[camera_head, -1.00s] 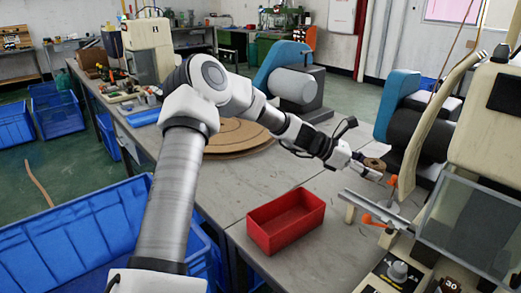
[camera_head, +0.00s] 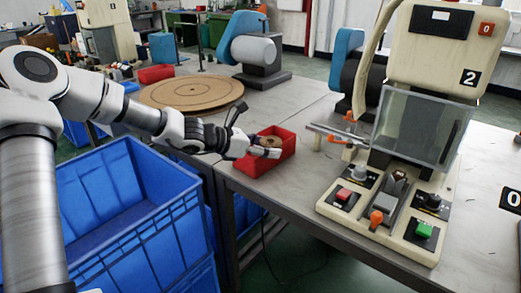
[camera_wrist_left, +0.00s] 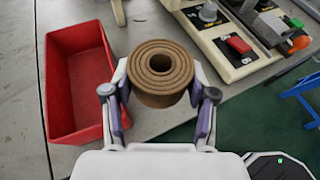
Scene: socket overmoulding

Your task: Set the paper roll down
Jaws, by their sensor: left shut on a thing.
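The paper roll is a short brown ring-wound cylinder with a hole through its middle. In the left wrist view the paper roll (camera_wrist_left: 160,72) sits between the two fingers of my left gripper (camera_wrist_left: 160,92), its round end facing the camera. In the head view my left gripper (camera_head: 270,151), shut on the roll (camera_head: 270,141), is at the red bin (camera_head: 268,166), and the roll overlaps the bin in the picture. In the wrist view the empty-looking red bin (camera_wrist_left: 78,85) lies just left of the roll. My right gripper is not in view.
A cream machine (camera_head: 390,200) with buttons and a clear guard stands right of the bin. A brown round board (camera_head: 190,92) lies on the table. A large blue crate (camera_head: 130,240) stands in front.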

